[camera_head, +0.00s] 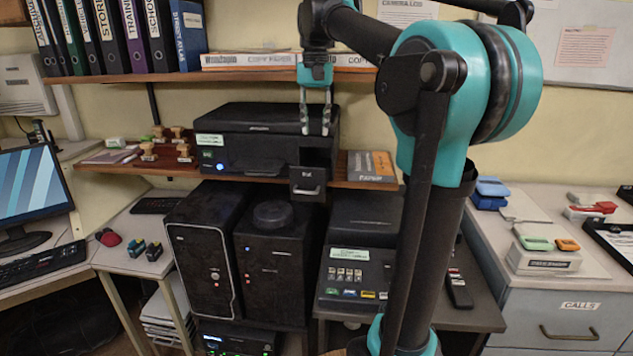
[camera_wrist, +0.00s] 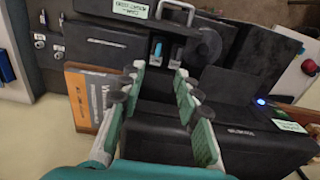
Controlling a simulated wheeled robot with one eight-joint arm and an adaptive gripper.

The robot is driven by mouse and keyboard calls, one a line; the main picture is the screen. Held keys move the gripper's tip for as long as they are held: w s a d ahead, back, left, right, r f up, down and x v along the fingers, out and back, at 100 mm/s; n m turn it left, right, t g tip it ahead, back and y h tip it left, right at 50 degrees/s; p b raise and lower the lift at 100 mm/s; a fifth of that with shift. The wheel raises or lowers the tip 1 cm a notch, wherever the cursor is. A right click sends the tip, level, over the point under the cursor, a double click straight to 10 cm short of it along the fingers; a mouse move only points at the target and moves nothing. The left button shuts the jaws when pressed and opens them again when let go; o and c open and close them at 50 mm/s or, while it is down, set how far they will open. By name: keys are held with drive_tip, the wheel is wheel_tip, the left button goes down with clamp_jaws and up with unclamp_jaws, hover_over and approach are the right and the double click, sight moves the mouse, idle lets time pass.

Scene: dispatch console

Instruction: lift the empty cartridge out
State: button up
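The black printer (camera_head: 265,135) stands on the shelf, and its body also shows in the wrist view (camera_wrist: 225,150). A dark drawer with a handle (camera_head: 308,188) sticks out at its lower right. In the wrist view this drawer holds two small cartridges side by side, one with a blue top (camera_wrist: 157,48) and one with a paler top (camera_wrist: 176,54). I cannot tell which is empty. My gripper (camera_head: 315,128) points down in front of the printer's right side. Its fingers (camera_wrist: 160,76) are apart with nothing between them, short of the cartridges.
Two small dark cartridge-like blocks (camera_head: 144,250) lie on the left desk by a red mouse-like object (camera_head: 108,237). A paper pack (camera_head: 371,166) lies right of the printer. Black computer towers (camera_head: 272,260) stand below. Binders (camera_head: 120,35) fill the upper shelf.

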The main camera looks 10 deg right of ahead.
wheel_tip(320, 180, down, 7)
drive_tip(key=shift+f, duration=0.2)
drive_tip(key=f, duration=0.4)
drive_tip(key=shift+w+d, duration=0.25)
drive_tip(key=shift+w, duration=0.15)
drive_tip(key=shift+f, duration=0.65)
drive_tip(key=shift+c, duration=0.3)
clamp_jaws()
